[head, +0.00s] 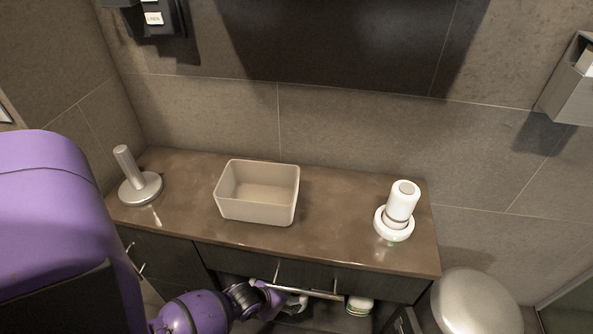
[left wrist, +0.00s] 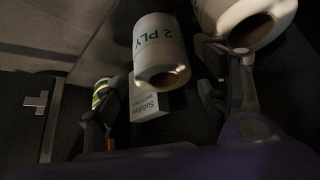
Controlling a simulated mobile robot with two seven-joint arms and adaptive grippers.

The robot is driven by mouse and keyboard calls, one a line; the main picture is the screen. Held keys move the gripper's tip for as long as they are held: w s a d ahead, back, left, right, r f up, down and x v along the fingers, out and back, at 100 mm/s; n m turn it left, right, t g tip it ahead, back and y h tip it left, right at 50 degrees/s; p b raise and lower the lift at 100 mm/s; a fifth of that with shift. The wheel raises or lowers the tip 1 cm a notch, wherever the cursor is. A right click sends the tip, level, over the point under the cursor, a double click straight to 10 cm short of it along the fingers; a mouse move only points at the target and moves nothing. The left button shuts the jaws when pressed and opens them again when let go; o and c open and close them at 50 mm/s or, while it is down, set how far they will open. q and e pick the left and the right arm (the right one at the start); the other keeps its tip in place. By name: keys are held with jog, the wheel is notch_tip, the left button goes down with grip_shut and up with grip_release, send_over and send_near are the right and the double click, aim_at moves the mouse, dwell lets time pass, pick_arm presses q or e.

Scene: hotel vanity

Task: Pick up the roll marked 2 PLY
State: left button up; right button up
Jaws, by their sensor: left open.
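The white roll marked 2 PLY (left wrist: 156,42) shows in the left wrist view, upper middle, with its open core end towards me. My left gripper (left wrist: 162,72) is open, one finger low left of the roll and the other to its right, and nothing is shut between them. In the head view my left gripper (head: 286,300) reaches into the dark space under the counter, partly hidden by the counter front and a handle. I cannot pick out the marked roll in the head view. My right gripper is not in view.
Beside the marked roll are another white roll (left wrist: 248,18), a small white lettered box (left wrist: 146,106) and a green-striped item (left wrist: 100,94). A rounded metal bin (head: 476,302) stands right.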

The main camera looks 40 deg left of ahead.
aim_at(301, 298)
pick_arm(q)
jog(key=shift+w, duration=0.55)
jog(key=b+x, duration=0.1)
jog(key=x, duration=0.1)
jog(key=b+x, duration=0.2)
jog(key=x, duration=0.1)
jog(key=shift+w, duration=0.5)
jog(key=c, duration=0.8)
jog(key=shift+c, duration=0.2)
